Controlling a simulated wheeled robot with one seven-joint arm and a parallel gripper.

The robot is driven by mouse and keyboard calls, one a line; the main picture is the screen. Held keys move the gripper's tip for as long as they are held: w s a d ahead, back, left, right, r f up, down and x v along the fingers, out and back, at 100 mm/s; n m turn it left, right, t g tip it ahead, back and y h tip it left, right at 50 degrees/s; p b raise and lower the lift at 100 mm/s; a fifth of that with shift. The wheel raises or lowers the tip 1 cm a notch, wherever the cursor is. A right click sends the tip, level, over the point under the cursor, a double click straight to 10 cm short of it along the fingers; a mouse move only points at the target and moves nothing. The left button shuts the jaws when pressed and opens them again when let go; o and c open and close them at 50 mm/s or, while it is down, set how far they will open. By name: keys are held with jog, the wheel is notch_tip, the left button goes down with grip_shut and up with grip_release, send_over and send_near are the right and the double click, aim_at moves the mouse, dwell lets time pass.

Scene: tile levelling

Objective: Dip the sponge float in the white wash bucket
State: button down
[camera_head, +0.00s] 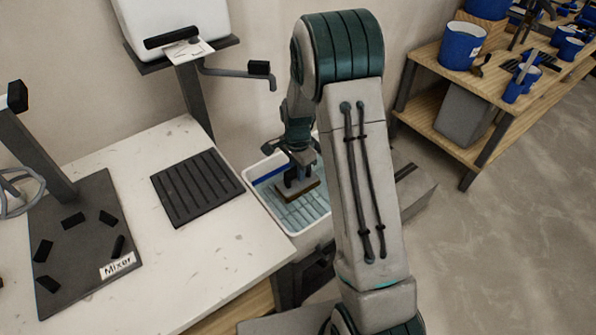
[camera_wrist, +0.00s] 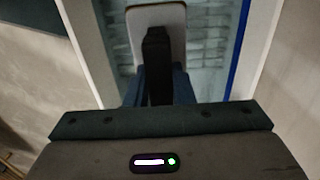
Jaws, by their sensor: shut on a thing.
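My gripper (camera_head: 291,182) is shut on the sponge float (camera_head: 301,193), a flat board with a brown edge and a dark handle. The white wash bucket (camera_head: 251,172) stands right of the worktable, with a ribbed, pale blue inside. The float is over the bucket's opening, inside its outline as seen from above; I cannot tell whether it touches the water. In the wrist view the float (camera_wrist: 176,18) shows as a pale plate under the dark handle, with the bucket's wall (camera_wrist: 262,45) to the right. My own arm hides the bucket's right side.
A pale worktable (camera_head: 215,255) at left carries a black ribbed mat (camera_head: 197,187) and a dark plate labelled Mixer (camera_head: 85,235). A wooden shelf (camera_head: 440,125) with blue buckets (camera_head: 461,46) stands at right. Floor (camera_head: 500,250) at lower right is clear.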

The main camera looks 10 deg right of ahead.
jog(key=shift+r+p, duration=1.8)
jog(key=shift+r, duration=1.25)
